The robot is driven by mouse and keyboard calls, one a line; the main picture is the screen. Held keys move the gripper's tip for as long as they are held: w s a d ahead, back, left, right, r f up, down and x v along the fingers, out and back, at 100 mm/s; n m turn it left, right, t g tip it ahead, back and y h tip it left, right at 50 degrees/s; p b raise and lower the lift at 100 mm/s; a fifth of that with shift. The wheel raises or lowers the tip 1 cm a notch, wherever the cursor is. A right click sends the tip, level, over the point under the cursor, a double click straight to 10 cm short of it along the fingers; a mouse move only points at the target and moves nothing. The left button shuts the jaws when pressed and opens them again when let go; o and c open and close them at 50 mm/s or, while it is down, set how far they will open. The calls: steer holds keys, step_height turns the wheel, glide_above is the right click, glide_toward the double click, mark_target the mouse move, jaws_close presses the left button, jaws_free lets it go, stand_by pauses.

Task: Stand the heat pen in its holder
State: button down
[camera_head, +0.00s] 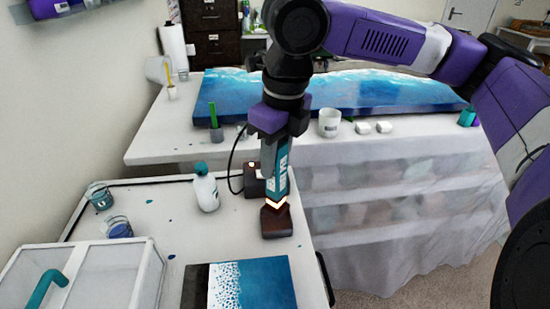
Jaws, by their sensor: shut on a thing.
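The heat pen (274,172) is a teal and dark cylinder with a white label. It stands about upright, with a glowing orange-white band at its lower end. My gripper (277,130) is shut around its upper part from above. The holder, a dark brown block (277,223), stands on the near white table directly below the pen. The pen's lower end meets or overlaps the block's top in the picture. I cannot tell whether the tip is inside it or just above or in front of it.
A black box (253,182) with a lit light and a cord stands close behind the pen. A white bottle (206,190), cups (118,228) and a blue panel (252,283) share the near table (160,205). The table's right edge is close to the holder.

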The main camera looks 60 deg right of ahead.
mark_target(281, 145)
steer(key=shift+f+b, duration=1.3)
steer(key=shift+f, duration=1.15)
steer(key=c, duration=1)
jaws_free()
steer(key=r, duration=0.5)
steer(key=s+r, duration=0.1)
steer(key=r, duration=0.1)
steer(key=shift+r+p, duration=0.35)
steer(key=shift+r, duration=0.05)
